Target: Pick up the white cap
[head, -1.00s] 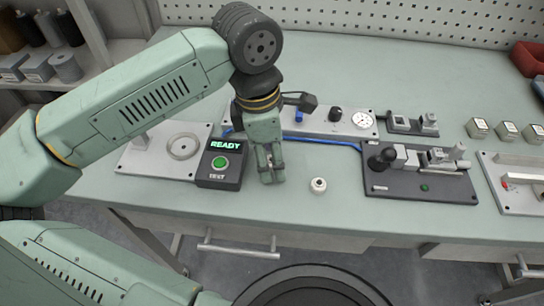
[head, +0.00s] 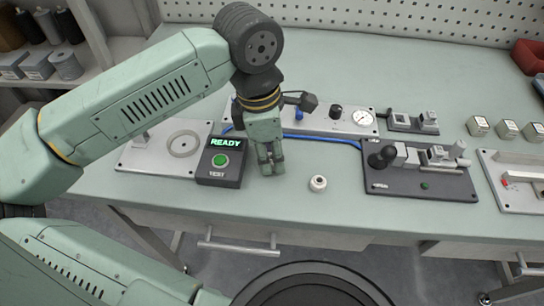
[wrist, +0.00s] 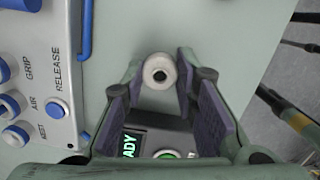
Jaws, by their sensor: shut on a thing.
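The white cap (wrist: 159,71) shows in the wrist view as a small round white piece with a dark hole. It lies between the tips of my two fingers, which have purple-grey pads. My gripper (head: 269,170) points down over the bench, just right of the black test box, and is shut on the cap. In the head view the fingers hide nearly all of what they hold. A similar white round piece (head: 318,183) with a dark centre stands on the bench to the right, apart from my gripper.
The black test box (head: 220,162) reads READY and has a green button. Behind my gripper is a control panel (head: 350,128) with a blue tube along its front. A dark fixture (head: 420,185) stands to the right. The bench front near the white piece is clear.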

